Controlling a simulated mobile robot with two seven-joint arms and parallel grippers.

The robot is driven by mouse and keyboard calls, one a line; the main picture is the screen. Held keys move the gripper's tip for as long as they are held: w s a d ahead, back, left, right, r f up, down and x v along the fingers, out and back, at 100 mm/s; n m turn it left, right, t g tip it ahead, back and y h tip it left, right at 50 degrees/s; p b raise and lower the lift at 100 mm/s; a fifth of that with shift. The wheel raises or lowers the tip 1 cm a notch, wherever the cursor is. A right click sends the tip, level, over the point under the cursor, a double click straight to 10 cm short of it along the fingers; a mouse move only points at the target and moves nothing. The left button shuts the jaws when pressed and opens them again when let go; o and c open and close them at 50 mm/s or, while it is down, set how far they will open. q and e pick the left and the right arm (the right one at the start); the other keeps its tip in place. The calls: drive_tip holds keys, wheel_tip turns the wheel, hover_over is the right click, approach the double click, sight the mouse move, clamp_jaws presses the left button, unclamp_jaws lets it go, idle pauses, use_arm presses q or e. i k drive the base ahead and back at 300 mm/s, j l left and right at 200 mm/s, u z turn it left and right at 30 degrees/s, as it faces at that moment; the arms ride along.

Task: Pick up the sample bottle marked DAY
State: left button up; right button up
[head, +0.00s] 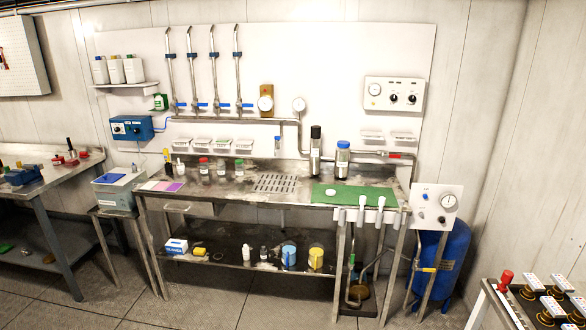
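Several small clear bottles stand upright in a row on the left half of the steel bench (325,182). One has a red cap (204,166), one a green cap (221,168) and one, farther right, a dark cap (239,167). A small white-topped bottle (180,168) stands at the left of the row. Any label writing is too small to read, so I cannot tell which bottle is marked DAY. Neither of my grippers is in view.
A perforated drain plate (276,183) and a green mat (355,195) lie right of the bottles. Two tall cylinders (342,160) stand behind the mat. A grey-blue box (117,190) stands left of the bench. A blue tank (442,265) stands at right. Floor in front is clear.

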sight(221, 167)
drive_tip(key=i+j, duration=0.2)
drive_tip(key=i, duration=0.25)
drive_tip(key=i+j+u, duration=0.1)
drive_tip(key=i, duration=0.35)
drive_tip(key=i+j, duration=0.25)
drive_tip(key=i, duration=0.2)
drive_tip(key=i+j, duration=0.15)
drive_tip(key=j, duration=0.2)
drive_tip(key=i+j, duration=0.1)
drive_tip(key=j, duration=0.3)
drive_tip(key=i+j, duration=0.15)
drive_tip(key=j, duration=0.2)
drive_tip(key=j+z, duration=0.2)
drive_tip(key=j, duration=1.15)
